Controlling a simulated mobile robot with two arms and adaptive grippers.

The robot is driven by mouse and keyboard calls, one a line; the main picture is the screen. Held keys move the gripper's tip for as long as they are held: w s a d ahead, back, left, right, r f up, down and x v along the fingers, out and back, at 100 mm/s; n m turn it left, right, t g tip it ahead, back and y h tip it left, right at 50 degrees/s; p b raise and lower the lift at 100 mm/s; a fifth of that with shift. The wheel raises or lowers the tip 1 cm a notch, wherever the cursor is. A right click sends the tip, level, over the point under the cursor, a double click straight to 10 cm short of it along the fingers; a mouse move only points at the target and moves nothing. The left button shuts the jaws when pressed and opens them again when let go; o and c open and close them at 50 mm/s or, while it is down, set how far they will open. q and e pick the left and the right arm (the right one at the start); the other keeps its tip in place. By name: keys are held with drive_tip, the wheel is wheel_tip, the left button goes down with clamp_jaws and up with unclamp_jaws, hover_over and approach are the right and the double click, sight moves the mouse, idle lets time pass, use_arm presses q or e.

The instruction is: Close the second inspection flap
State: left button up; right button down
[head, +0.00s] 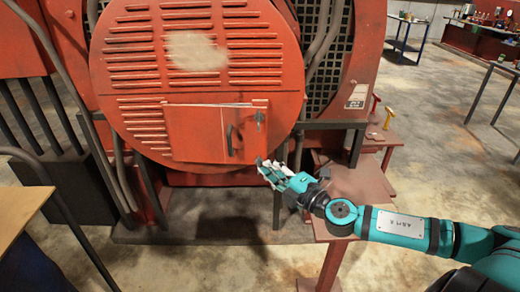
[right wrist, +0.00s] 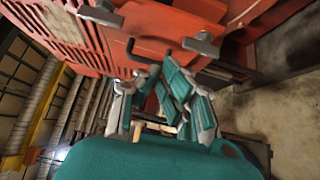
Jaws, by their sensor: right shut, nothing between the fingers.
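A rectangular red inspection flap (head: 193,134) sits low on the large round red louvred cover. It has a dark bar handle and a small grey latch at its right side. A thin pale line runs along its top edge; I cannot tell whether the flap stands slightly open. My right gripper (head: 268,176) is below and right of the flap, apart from it, shut and empty. In the right wrist view the shut fingers (right wrist: 166,88) point toward the red panel, where a dark hooked handle (right wrist: 137,51) and a grey latch (right wrist: 201,45) show. My left gripper is not in view.
A red-brown metal stand (head: 360,182) is beneath and beside my right arm. Pipes (head: 325,40) flank the round cover. A wooden table top (head: 20,207) is at the lower left. Open concrete floor (head: 430,130) lies to the right.

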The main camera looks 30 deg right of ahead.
sight(261, 143)
drive_tip(key=w, duration=0.1)
drive_tip(key=w+p, duration=0.1)
drive_tip(key=w, duration=0.1)
drive_tip(key=w+p, duration=0.1)
drive_tip(key=shift+w+a+r, duration=0.3)
drive_tip(key=shift+w+a, duration=0.1)
drive_tip(key=w, duration=0.1)
drive_tip(key=w+d, duration=0.1)
drive_tip(key=p, duration=0.1)
drive_tip(key=shift+w+d+f, duration=0.25)
drive_tip(key=shift+w+d, duration=0.45)
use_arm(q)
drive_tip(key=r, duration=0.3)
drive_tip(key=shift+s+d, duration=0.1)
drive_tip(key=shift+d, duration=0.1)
use_arm(e)
drive_tip(key=shift+f, duration=0.1)
drive_tip(key=shift+w+d+b, duration=0.85)
drive_tip(key=shift+w+d, duration=0.25)
drive_tip(key=shift+w, duration=0.05)
drive_tip(key=shift+d, duration=0.1)
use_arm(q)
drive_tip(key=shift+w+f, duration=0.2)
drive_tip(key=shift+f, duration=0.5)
use_arm(e)
drive_tip(key=shift+r, duration=0.25)
